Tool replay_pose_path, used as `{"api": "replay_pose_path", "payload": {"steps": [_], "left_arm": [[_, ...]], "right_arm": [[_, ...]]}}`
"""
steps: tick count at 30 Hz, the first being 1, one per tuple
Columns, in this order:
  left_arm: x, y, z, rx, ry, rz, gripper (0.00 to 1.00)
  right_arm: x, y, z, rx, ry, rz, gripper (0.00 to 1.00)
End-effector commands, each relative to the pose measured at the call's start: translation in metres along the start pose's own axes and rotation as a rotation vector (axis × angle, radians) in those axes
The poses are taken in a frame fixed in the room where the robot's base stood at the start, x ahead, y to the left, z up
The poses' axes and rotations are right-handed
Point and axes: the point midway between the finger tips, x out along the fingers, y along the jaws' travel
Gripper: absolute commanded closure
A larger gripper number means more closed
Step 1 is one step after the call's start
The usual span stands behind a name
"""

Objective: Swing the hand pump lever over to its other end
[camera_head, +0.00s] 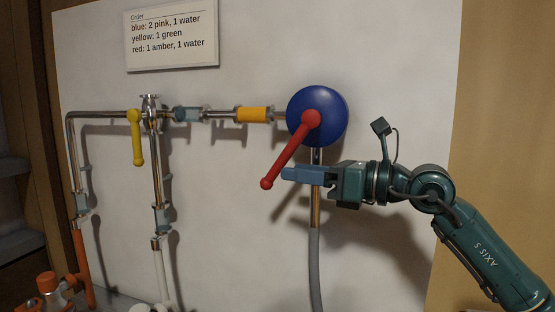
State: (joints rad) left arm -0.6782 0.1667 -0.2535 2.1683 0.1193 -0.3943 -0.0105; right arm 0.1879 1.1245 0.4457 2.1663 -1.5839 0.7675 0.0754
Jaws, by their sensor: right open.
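The hand pump is a round blue body (335,103) on the white wall panel. Its red lever (290,151) runs from a hub on the blue disc down and to the left, ending in a red knob. My right gripper (285,174) comes in from the right with its blue-grey fingers pointing left. Its fingertips are just right of the lever's knob, and I cannot tell whether they touch it. The gripper is open and holds nothing that I can see. My left gripper is not in view.
A yellow valve handle (137,138) hangs down on the pipework at left. A pipe with an amber section (253,115) runs to the pump. A grey hose (314,265) drops below it. An order card (172,35) is at top. Bottles (48,290) stand at lower left.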

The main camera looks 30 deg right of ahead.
Motion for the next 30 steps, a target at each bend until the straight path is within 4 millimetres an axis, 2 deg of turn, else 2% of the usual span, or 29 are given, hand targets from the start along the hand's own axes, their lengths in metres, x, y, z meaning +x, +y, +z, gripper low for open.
{"api": "replay_pose_path", "payload": {"steps": [1, 4, 12, 25, 30], "left_arm": [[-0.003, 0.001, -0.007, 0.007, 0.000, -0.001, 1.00], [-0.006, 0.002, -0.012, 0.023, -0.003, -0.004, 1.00], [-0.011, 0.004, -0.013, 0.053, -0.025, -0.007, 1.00], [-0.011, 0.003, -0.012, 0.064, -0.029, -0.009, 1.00], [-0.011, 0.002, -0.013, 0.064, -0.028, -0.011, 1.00]], "right_arm": [[0.007, 0.001, 0.005, -0.001, 0.000, 0.001, 0.59], [0.020, 0.001, 0.005, -0.001, -0.001, 0.001, 0.59], [0.045, 0.000, 0.003, 0.001, -0.002, 0.000, 0.59], [0.051, 0.000, 0.000, 0.000, -0.001, 0.000, 0.59], [0.051, 0.000, 0.000, 0.000, -0.001, 0.000, 0.73]]}}
